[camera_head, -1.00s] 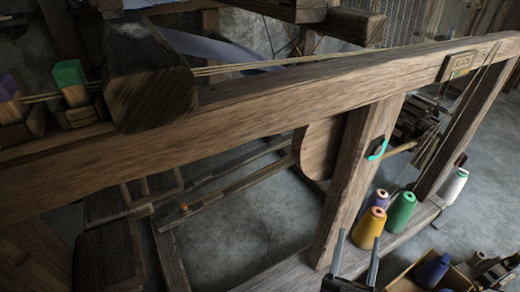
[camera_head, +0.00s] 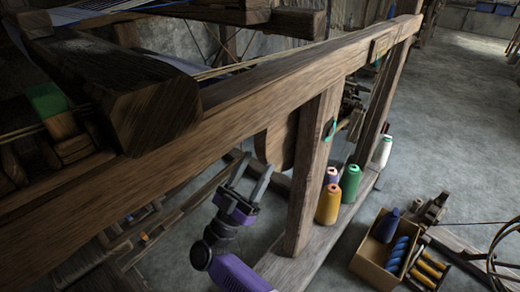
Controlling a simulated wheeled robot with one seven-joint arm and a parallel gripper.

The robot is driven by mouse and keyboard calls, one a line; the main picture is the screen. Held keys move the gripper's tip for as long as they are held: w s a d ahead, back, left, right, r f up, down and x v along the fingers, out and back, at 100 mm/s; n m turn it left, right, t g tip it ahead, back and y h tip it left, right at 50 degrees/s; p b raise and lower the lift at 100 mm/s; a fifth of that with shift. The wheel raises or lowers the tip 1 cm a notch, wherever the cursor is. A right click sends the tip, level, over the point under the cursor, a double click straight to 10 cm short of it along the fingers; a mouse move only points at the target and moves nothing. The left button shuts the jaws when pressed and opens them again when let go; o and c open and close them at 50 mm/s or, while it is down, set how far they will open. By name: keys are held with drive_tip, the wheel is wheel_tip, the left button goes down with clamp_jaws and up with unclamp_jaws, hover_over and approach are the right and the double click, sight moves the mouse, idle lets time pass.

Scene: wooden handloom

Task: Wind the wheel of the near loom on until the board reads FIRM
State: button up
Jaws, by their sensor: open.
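The near loom (camera_head: 250,95) is a dark wooden frame with a long beam running across the view. A rounded wooden disc (camera_head: 276,146), perhaps the wheel, shows partly below the beam, left of a post that hides its right side. A small board (camera_head: 381,47) is fixed on the beam near its far end; its lettering is too small to read. A teal piece (camera_head: 330,130) is on the post. My gripper (camera_head: 253,170) is open and empty, its two fingers pointing up just below the disc in the picture. I cannot tell whether it touches the disc.
Yellow (camera_head: 327,204), green (camera_head: 350,182) and white (camera_head: 382,151) thread cones stand on the lower rail right of the post (camera_head: 312,175). An open box (camera_head: 370,265) with yarn sits on the floor. Grey floor is clear at upper right.

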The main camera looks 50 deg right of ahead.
sight(261, 157)
drive_tip(key=shift+x, duration=2.6)
clamp_jaws()
